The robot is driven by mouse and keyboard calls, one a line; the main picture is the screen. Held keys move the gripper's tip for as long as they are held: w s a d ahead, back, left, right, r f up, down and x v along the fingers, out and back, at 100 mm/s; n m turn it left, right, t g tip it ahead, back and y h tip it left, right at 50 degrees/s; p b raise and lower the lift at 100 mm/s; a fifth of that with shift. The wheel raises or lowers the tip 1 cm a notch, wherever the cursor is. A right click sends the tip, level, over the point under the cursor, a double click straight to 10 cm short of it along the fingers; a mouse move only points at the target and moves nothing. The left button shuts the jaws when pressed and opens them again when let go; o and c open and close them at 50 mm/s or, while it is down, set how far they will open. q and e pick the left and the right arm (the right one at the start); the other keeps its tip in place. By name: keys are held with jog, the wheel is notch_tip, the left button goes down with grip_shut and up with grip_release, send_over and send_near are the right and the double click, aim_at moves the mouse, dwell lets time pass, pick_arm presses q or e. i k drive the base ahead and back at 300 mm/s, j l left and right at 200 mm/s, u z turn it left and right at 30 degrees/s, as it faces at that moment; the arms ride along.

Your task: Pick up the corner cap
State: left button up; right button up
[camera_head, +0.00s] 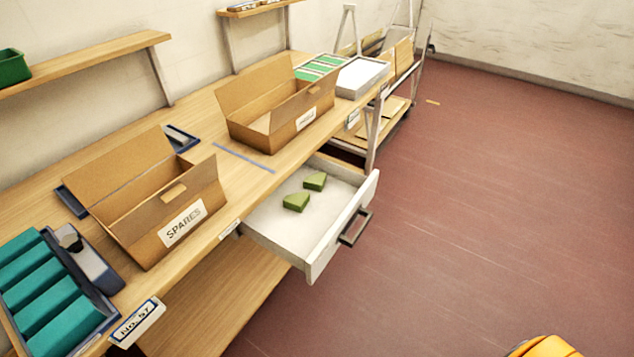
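Two small green wedge-shaped pieces, which look like corner caps, lie in an open white drawer (265,226) under the bench. One green corner cap (296,202) is nearer and to the left; the other green corner cap (315,181) is just behind it to the right. They lie close together but apart. The drawer is pulled out, with a dark handle (355,227) on its front. Neither of my grippers shows in this view.
The wooden bench (235,185) carries an open cardboard box marked SPARES (150,215), a second open box (278,110), and a tray of teal blocks (50,290). A rack (385,110) stands beyond.

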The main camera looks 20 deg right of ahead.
aim_at(315, 181)
jog(key=i+l+u, duration=0.1)
jog(key=l, duration=0.45)
jog(key=i+l+u, duration=0.15)
jog(key=l, duration=0.45)
jog(key=i+l+u, duration=0.1)
jog(key=l, duration=0.5)
jog(key=i+l+u, duration=0.15)
jog(key=l, duration=0.5)
jog(key=i+l+u, duration=0.1)
jog(key=l, duration=0.5)
